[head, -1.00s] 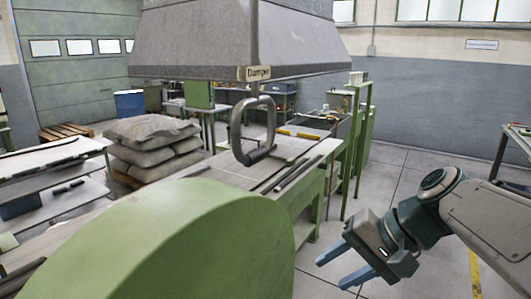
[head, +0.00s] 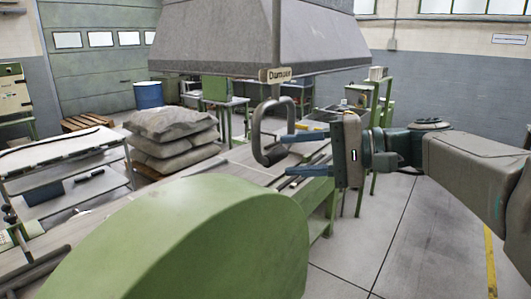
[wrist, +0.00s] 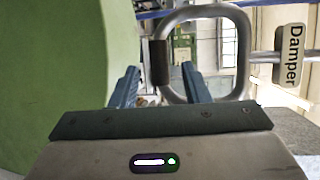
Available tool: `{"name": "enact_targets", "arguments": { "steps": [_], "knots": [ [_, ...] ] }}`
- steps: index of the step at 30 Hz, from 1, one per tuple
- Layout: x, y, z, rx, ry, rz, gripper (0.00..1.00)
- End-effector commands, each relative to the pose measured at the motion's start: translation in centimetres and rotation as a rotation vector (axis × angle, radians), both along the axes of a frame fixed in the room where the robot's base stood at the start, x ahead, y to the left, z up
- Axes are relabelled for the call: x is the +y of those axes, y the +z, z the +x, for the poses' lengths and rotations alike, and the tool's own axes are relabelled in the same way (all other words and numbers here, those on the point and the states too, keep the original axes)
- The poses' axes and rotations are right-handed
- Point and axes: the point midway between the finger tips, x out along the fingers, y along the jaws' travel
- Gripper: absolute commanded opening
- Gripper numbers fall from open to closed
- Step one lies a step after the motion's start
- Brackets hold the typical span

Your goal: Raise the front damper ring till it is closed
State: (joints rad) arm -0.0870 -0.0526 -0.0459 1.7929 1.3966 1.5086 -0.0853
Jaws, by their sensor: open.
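The damper ring (head: 260,140) is a grey rounded metal loop with a dark grip along its lower side. It hangs from a rod below the grey hood, under a sign reading Damper (head: 274,75). My gripper (head: 296,153) is open, its two blue fingers pointing left at the ring from its right side. In the wrist view the ring (wrist: 240,50) stands ahead of the fingers, with its dark grip (wrist: 160,62) between them in the picture. The gripper (wrist: 160,85) holds nothing. I cannot tell whether a finger touches the ring.
The large green rounded housing (head: 190,240) fills the near foreground, left of my gripper. The grey hood (head: 260,40) hangs above. A green-framed bench (head: 322,210) runs below the ring. Stacked sacks (head: 172,140) stand behind at left. Open floor (head: 390,240) lies at right.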

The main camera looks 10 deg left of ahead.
Motion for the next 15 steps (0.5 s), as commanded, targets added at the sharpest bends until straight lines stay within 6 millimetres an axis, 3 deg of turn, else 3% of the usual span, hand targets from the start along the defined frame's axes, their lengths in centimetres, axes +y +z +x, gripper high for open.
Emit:
{"name": "enact_targets", "arguments": {
  "steps": [6,15],
  "knots": [
    [4.0,-0.6,-0.1,0.001,0.002,-0.002,0.42],
    [6.0,-1.2,0.0,0.001,-0.001,-0.002,0.42]
  ]
}}
